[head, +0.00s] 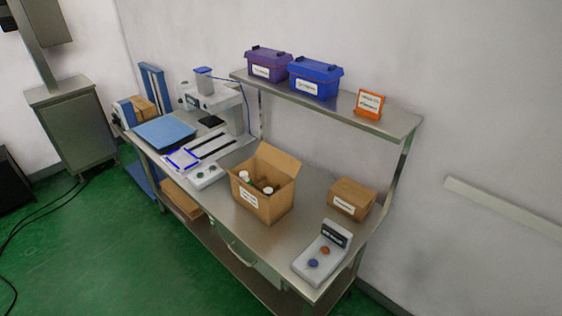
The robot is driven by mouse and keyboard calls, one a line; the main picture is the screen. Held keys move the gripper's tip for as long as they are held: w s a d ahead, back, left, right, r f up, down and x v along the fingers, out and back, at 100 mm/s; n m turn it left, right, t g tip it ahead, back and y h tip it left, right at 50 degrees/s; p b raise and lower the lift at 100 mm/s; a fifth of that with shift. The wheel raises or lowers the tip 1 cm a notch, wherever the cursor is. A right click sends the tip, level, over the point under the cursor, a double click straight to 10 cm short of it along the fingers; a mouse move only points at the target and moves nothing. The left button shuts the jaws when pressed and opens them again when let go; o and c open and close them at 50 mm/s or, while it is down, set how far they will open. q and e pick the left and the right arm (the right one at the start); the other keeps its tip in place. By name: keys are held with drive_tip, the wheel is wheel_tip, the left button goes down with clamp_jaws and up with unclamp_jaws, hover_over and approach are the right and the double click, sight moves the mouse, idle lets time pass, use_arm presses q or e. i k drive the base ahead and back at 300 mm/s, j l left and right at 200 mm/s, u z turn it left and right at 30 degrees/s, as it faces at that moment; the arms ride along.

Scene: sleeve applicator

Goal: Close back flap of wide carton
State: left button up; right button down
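An open brown cardboard carton (258,203) with a white label on its front stands on the steel bench. Its back flap (278,163) stands raised at the rear. Bottles with white caps (268,190) sit inside the carton; their lower parts are hidden by its walls. Whether the other flaps are folded in or down is hard to tell. Neither of my grippers is in view.
A small closed carton (351,198) stands right of the open one, with a grey button panel (320,255) in front. A white machine (215,115) is at left. An upper shelf (385,122) with a purple bin (268,64) and blue bin (316,79) overhangs the back.

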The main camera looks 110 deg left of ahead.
sight(289, 165)
drive_tip(key=i+u, duration=0.15)
drive_tip(key=u, duration=0.25)
drive_tip(key=i+u, duration=0.15)
drive_tip(key=u, duration=0.25)
drive_tip(key=i+u, duration=0.15)
drive_tip(key=u, duration=0.25)
drive_tip(key=i+l+u, duration=0.1)
drive_tip(key=u, duration=0.35)
